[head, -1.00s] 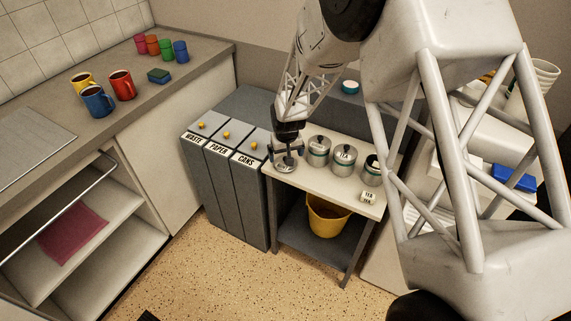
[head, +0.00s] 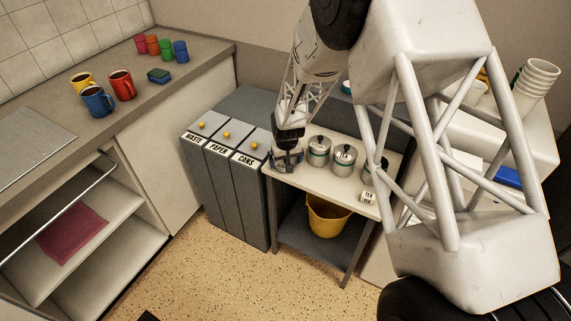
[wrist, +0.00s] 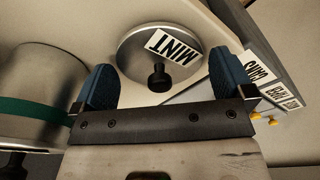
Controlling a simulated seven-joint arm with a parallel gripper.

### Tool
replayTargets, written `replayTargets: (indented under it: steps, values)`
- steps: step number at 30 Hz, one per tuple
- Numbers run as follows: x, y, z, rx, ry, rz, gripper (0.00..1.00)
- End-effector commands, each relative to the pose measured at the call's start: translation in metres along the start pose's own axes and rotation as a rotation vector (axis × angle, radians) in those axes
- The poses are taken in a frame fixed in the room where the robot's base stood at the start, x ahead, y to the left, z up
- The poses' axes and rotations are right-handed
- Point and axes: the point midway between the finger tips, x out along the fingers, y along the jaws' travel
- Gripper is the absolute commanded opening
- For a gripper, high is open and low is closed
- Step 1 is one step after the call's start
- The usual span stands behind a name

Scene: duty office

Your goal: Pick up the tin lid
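The tin lid (wrist: 150,48) is a round grey metal disc with a white "MINT" label and a black knob (wrist: 160,78). In the wrist view it lies on the pale table top, with its knob between my fingers. My gripper (wrist: 160,70) is open, one blue finger on each side, with gaps to the knob. Whether the fingers touch the lid I cannot tell. In the head view my gripper (head: 286,160) is low over the left end of the small table (head: 325,183), largely hiding the lid.
Metal tins with knobbed lids (head: 318,150) (head: 344,158) stand close to the right of my gripper; one tin (wrist: 35,95) fills the left of the wrist view. Grey labelled bins (head: 225,175) adjoin the table's left end. A yellow bucket (head: 326,217) stands on the lower shelf.

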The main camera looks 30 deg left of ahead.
Motion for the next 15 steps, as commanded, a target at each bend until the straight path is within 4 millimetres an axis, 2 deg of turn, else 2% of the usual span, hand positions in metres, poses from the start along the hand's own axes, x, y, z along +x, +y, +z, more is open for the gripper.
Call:
replayTargets:
  steps: [1, 6, 7, 15]
  values:
    - [0.0, 0.0, 0.0, 0.0, 0.0, 0.0, 0.92]
    - [0.0, 0.0, 0.0, 0.0, 0.0, 0.0, 0.66]
    - [0.0, 0.0, 0.0, 0.0, 0.0, 0.0, 0.64]
    - [-0.0001, 0.0, -0.0001, 0.0, 0.0, 0.0, 0.64]
